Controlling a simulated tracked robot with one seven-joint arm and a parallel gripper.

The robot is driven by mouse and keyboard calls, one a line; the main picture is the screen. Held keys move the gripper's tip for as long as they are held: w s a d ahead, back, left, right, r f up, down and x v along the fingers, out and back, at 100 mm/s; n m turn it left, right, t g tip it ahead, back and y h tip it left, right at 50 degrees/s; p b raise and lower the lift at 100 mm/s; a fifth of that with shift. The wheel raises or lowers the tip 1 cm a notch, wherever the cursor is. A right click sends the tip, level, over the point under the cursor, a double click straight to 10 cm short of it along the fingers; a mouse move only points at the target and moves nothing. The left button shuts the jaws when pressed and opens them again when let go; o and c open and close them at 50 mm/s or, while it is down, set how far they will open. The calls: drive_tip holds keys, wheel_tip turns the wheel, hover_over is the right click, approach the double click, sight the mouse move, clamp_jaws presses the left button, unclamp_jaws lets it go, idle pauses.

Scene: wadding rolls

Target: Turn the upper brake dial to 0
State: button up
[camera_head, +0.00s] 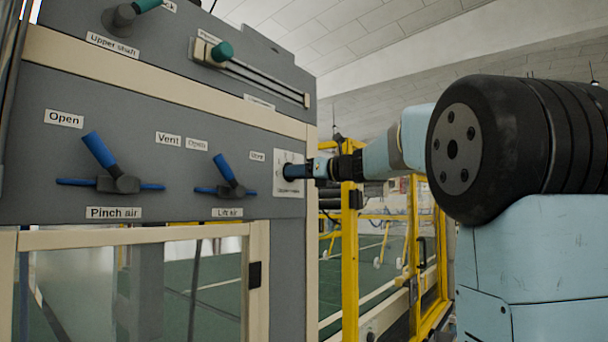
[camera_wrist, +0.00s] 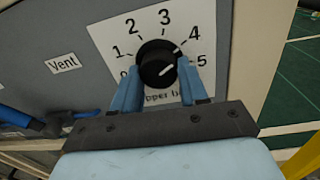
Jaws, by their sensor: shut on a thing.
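The upper brake dial (camera_wrist: 155,60) is a round black knob on a white plate (camera_wrist: 105,35) numbered 0 to 5, with 0 at the left and 5 at the right. A short white line on the knob slants up to the right, on the side of 4 and 5; its exact reading is hard to tell. My gripper (camera_wrist: 160,82) has its two blue fingers on either side of the knob, shut on it. The fingers partly cover the 0 and the label below. In the head view my gripper (camera_head: 298,171) reaches the plate (camera_head: 289,207) at the panel's right edge and hides the knob.
Left of the dial are the blue lift air lever (camera_head: 226,172) and the blue pinch air lever (camera_head: 98,150). A green-knobbed slider (camera_head: 222,51) sits above. Yellow guard frames (camera_head: 349,240) stand right of the panel, below my arm.

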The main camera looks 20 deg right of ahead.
drive_tip(key=shift+c, duration=0.7)
drive_tip(key=shift+d, duration=0.5)
drive_tip(key=shift+c, duration=0.3)
drive_tip(key=n, duration=0.6)
drive_tip(key=n+h, duration=0.1)
drive_tip(key=n, duration=1.3)
drive_tip(key=shift+a+r, duration=0.2)
drive_tip(key=shift+a, duration=0.2)
drive_tip(key=n, duration=0.3)
drive_tip(key=shift+n, duration=0.4)
drive_tip(key=shift+s+a+n+t, duration=0.1)
drive_tip(key=shift+n+t, duration=0.1)
drive_tip(key=shift+n, duration=1.55)
drive_tip(key=shift+a+n+t, duration=0.1)
drive_tip(key=shift+n+t, duration=0.1)
drive_tip(key=shift+n, duration=1.55)
drive_tip(key=shift+f, duration=0.1)
